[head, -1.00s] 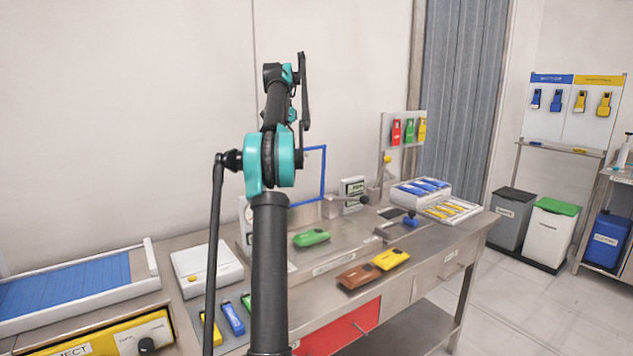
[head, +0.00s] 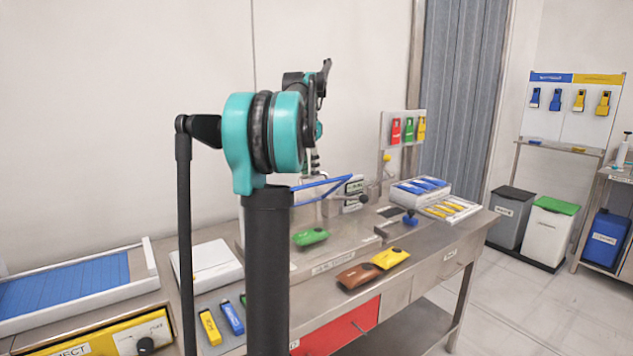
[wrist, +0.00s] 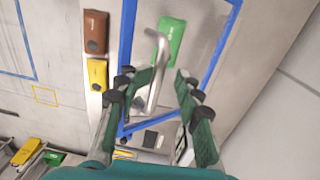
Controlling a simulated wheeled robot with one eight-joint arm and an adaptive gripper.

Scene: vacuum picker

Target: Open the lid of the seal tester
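The seal tester's lid is a clear panel with a blue edge frame (head: 322,187). In the head view it is raised above the bench and seen nearly edge-on, partly behind my arm. In the wrist view the blue frame (wrist: 214,66) surrounds a curved silver handle (wrist: 163,45). My gripper (wrist: 158,80) is open, with the handle between its fingers, nearer the left one. I cannot tell whether a finger touches it. A green pack (head: 310,237) lies on the bench beneath the lid and shows in the wrist view (wrist: 171,40).
A brown pack (head: 358,276) and a yellow pack (head: 390,258) lie near the bench's front edge. A white box with blue packs (head: 423,188) stands at the back right. A white device (head: 208,263) and a blue-slatted tray (head: 70,292) are at left.

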